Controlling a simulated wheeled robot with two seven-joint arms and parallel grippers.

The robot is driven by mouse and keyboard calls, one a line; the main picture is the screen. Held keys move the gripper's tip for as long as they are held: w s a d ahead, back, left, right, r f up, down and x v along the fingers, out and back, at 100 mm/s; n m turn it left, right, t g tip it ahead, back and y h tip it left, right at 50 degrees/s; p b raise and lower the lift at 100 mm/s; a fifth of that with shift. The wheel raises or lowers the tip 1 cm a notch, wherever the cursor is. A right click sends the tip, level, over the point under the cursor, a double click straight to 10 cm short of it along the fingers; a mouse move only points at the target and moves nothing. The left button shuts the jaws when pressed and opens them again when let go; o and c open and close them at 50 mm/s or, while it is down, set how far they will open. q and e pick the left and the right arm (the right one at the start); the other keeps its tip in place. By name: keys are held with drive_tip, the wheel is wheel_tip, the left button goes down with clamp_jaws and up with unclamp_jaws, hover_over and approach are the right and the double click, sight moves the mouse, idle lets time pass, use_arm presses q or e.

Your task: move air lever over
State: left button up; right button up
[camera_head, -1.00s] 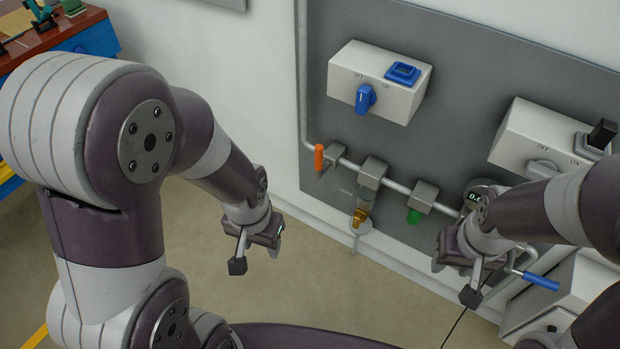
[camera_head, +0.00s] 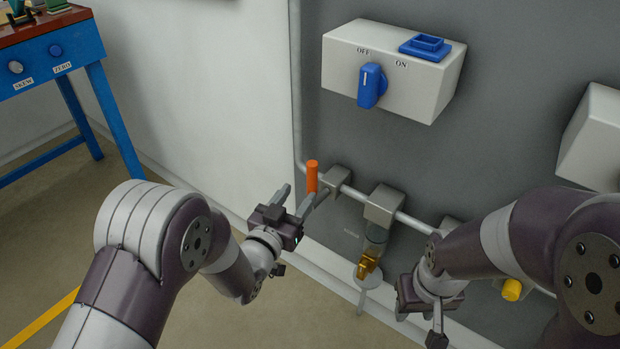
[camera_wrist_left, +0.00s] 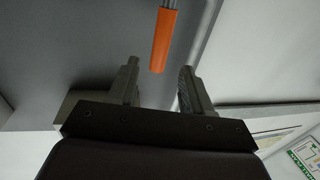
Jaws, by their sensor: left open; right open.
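The air lever has an orange handle (camera_head: 312,176) that stands upright at the left end of the grey pipe on the wall panel. My left gripper (camera_head: 296,196) is open just to the left of the handle and close to it. In the left wrist view the orange handle (camera_wrist_left: 163,40) lies ahead of and between the two open fingers (camera_wrist_left: 158,80), with no contact visible. My right gripper (camera_head: 420,322) is lower right, in front of the panel, pointing down and empty; its fingers are partly hidden.
A white box (camera_head: 392,72) with a blue OFF/ON knob (camera_head: 371,86) is above the pipe. A brass-bottomed filter unit (camera_head: 369,264) hangs right of the lever. A blue-legged table (camera_head: 112,115) stands at the left. The floor between is clear.

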sight(310, 180)
use_arm(q)
drive_tip(key=b+x, duration=0.1)
drive_tip(key=x, duration=0.2)
drive_tip(key=b+x, duration=0.1)
drive_tip(key=x, duration=0.3)
drive_tip(key=shift+w+d+f, duration=0.1)
drive_tip(key=shift+w+f, duration=0.05)
drive_tip(key=shift+f, duration=0.05)
drive_tip(key=shift+w+d+r, duration=0.15)
drive_tip(key=shift+w+d, duration=0.05)
drive_tip(key=shift+w, duration=0.25)
clamp_jaws()
